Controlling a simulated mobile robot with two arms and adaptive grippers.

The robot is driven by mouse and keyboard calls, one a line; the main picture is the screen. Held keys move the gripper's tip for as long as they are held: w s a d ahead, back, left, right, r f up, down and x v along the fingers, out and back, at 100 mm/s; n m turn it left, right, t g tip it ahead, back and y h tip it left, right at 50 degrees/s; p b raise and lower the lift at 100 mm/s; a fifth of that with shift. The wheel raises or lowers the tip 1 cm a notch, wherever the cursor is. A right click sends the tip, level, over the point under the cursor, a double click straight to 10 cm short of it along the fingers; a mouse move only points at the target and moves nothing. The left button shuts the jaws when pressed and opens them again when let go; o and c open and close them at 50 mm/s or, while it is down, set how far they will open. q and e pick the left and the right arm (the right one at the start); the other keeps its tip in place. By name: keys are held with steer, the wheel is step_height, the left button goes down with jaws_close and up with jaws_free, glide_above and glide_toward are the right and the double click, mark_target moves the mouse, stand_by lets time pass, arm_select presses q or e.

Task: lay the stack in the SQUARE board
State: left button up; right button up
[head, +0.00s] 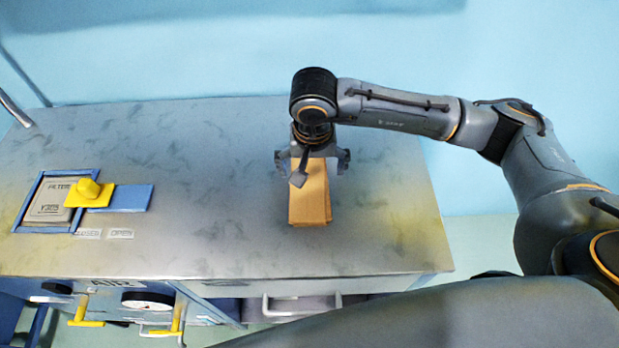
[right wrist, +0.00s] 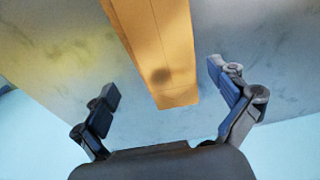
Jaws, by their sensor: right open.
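The stack, a long tan kraft-brown block (head: 310,195), lies on the grey metal worktop, right of its middle. My right gripper (head: 313,163) is above its far end, pointing down, with its jaws open. In the right wrist view the stack (right wrist: 158,45) runs between the two spread fingers (right wrist: 163,82), with a visible gap on each side and a round shadow near its end. The fingers do not appear to touch it. No board marked SQUARE can be made out. My left gripper is not in view.
On the worktop (head: 200,150) at the left is a blue-framed recess (head: 42,229) with a grey FILTER plate (head: 49,200), a yellow knobbed latch (head: 89,191) and a blue plate (head: 131,198). Small labels lie before them. Yellow handles (head: 86,312) are on the front. The middle is clear.

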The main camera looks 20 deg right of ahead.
mark_target(309, 179)
steer(key=f, duration=0.2)
steer(key=f+p, duration=0.1)
steer(key=shift+w+a+f, duration=0.2)
steer(key=shift+f, duration=0.15)
steer(key=shift+w+f, duration=0.1)
steer(key=shift+f, duration=0.2)
steer(key=c, duration=1.5)
steer(key=shift+c, duration=0.2)
steer(key=shift+r, duration=0.1)
